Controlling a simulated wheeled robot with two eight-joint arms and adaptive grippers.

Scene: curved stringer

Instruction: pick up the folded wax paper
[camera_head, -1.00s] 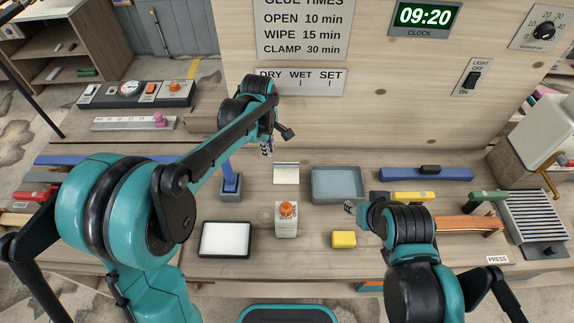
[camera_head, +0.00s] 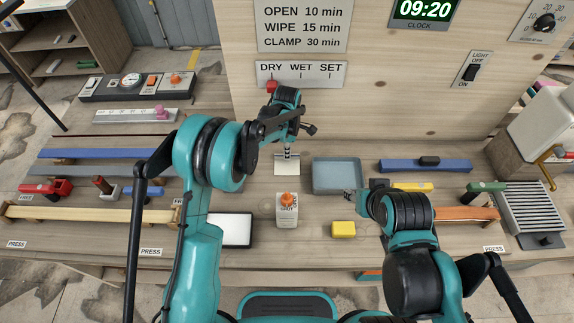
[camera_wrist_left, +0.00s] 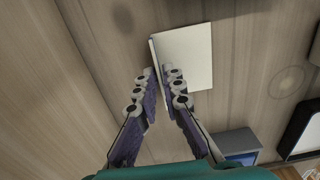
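The folded wax paper (camera_head: 287,171) is a cream square lying on the bench behind the glue bottle. In the left wrist view the wax paper (camera_wrist_left: 187,58) shows its folded left edge. My left gripper (camera_head: 288,155) points down at the paper's far part. In the left wrist view the gripper (camera_wrist_left: 158,70) has its fingertips a narrow gap apart at that edge, one finger on each side of it. Whether they touch it I cannot tell. My right gripper (camera_head: 350,194) is beside the yellow sponge, too small to read.
A white glue bottle (camera_head: 287,212) with an orange cap stands in front of the paper. A grey-blue tray (camera_head: 338,188) is to its right, and a yellow sponge (camera_head: 343,229) lies nearer. A white pad (camera_head: 234,229) is front left. The upright wooden panel (camera_head: 400,110) rises behind.

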